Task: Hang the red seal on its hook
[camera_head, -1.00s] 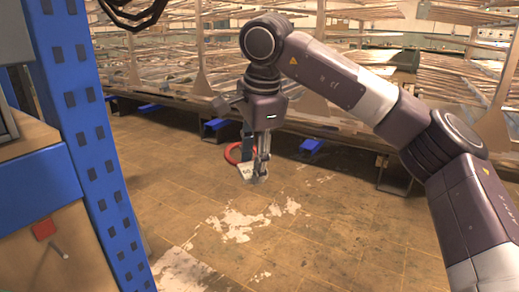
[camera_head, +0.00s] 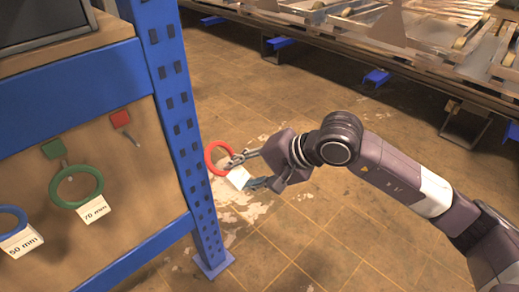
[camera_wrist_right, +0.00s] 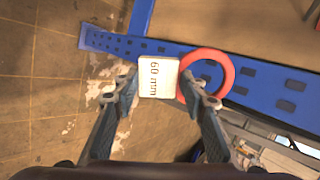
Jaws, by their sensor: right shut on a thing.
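The red seal is a red ring (camera_head: 207,158) with a white tag (camera_head: 238,178). In the right wrist view the ring (camera_wrist_right: 229,75) is at the right and the tag (camera_wrist_right: 158,77) reads 60 mm. My right gripper (camera_head: 244,171) is shut on the seal at its tag, holding it in the air to the right of the blue rack post. A hook (camera_head: 132,139) under a red square (camera_head: 121,118) is on the brown board, left of the post. That hook is empty. My left gripper is not in view.
A blue seal (camera_head: 22,216) with a 50 mm tag is at the left edge. The blue post (camera_head: 185,135) stands between the board and my gripper.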

